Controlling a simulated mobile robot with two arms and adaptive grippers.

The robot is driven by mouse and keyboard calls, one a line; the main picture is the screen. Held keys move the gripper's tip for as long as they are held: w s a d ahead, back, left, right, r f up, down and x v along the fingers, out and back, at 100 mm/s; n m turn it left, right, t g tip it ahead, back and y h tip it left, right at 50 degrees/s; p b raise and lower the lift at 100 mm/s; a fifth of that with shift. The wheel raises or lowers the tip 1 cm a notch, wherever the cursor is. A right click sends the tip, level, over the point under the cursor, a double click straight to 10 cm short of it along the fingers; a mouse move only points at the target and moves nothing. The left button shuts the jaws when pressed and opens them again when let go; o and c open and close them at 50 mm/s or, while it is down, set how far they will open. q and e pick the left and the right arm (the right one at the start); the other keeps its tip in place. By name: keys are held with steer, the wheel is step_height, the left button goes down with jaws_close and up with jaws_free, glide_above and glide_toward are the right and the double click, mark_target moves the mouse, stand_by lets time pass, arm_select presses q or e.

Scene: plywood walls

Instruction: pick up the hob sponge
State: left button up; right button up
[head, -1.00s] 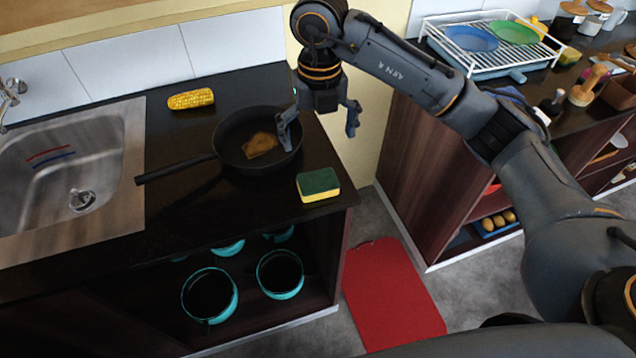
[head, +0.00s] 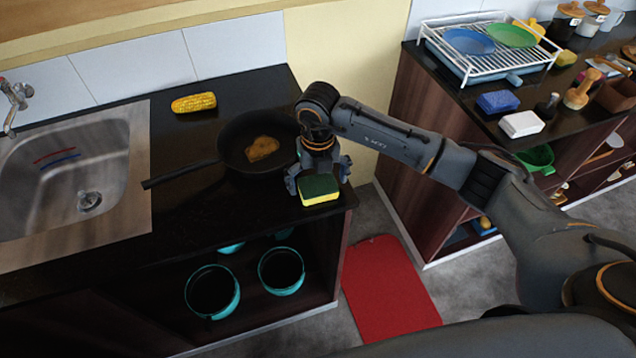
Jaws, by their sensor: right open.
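The hob sponge (head: 319,189), green on top and yellow below, lies near the front right corner of the black counter, beside the pan. My right gripper (head: 318,181) is open and directly over the sponge, with one finger at its left side and the other behind its right side. I cannot tell whether the fingers touch it. My left gripper is not in view.
A black pan (head: 233,146) with a brown piece of food stands left of my right gripper. A corn cob (head: 194,102) lies behind it, and a sink (head: 70,180) is at left. Pots (head: 212,291) stand on the shelf below. A dish rack (head: 487,50) is on the right counter.

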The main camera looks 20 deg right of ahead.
mark_target(318, 184)
steer(key=shift+f, duration=0.1)
steer(key=shift+c, duration=0.4)
steer(key=c, duration=0.6)
steer(key=shift+r, duration=0.5)
step_height(318, 184, up, 2)
steer(key=shift+r+b, duration=0.15)
steer(key=shift+b, duration=0.35)
steer(key=s+a+r+b, duration=0.1)
steer(key=s+r, duration=0.2)
steer(key=s, duration=0.1)
steer(key=s+a+r+b, duration=0.1)
steer(key=s+r, duration=0.2)
steer(key=s, duration=0.2)
steer(key=s+a+r+b, duration=0.1)
steer(key=s+r, duration=0.2)
steer(key=s, duration=0.1)
steer(key=shift+s+a+r, duration=0.3)
steer(key=shift+a+r, duration=0.05)
